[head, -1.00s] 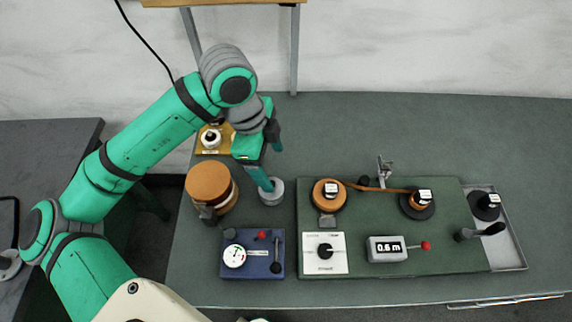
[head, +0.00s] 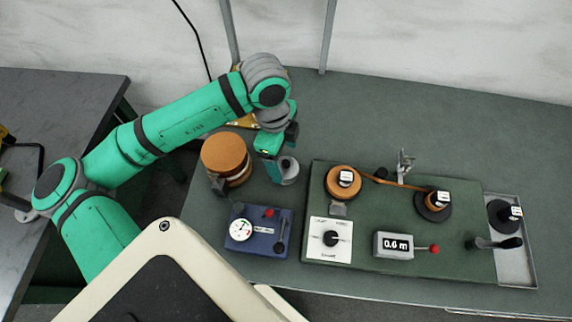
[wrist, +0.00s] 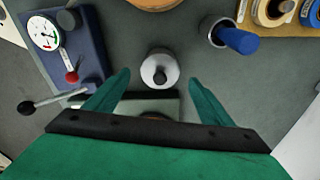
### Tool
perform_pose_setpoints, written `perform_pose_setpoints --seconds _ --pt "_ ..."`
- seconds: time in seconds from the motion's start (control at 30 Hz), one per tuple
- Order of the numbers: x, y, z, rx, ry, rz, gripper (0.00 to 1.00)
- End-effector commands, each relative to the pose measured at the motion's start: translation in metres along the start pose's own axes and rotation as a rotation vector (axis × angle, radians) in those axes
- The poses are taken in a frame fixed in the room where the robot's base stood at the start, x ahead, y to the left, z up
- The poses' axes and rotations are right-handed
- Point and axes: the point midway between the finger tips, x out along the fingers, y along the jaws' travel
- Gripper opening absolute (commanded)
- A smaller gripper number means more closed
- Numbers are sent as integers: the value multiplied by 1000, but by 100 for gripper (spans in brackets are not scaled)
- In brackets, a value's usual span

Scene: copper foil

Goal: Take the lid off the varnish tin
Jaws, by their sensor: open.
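The varnish tin (head: 289,174) is a small grey cylinder on the bench, partly hidden by my gripper in the head view. In the wrist view the tin (wrist: 150,79) is seen from above, with a pale round lid (wrist: 160,63) on it. I see no finger touching the knob. In the head view my gripper (head: 279,168) is right at the tin.
A copper-coloured spool (head: 225,152) stands left of the tin. A blue gauge box (head: 258,232) is in front. A green board (head: 365,262) with spools and a meter lies right. A metal cup with a blue handle (wrist: 237,39) and a wooden tray (wrist: 271,28) are nearby.

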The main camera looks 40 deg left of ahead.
Motion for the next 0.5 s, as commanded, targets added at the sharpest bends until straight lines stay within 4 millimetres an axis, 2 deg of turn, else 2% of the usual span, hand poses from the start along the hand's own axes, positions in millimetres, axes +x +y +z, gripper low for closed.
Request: perform_pose_setpoints --seconds 0.1,0.2,0.43,0.47,0.5 --pt "15 0 0 0 0 1 75" --pt "22 0 0 0 0 0 75" --pt "23 0 -1 2 0 0 75" --pt "23 0 -1 2 0 0 73" --pt "23 0 -1 2 0 0 63"
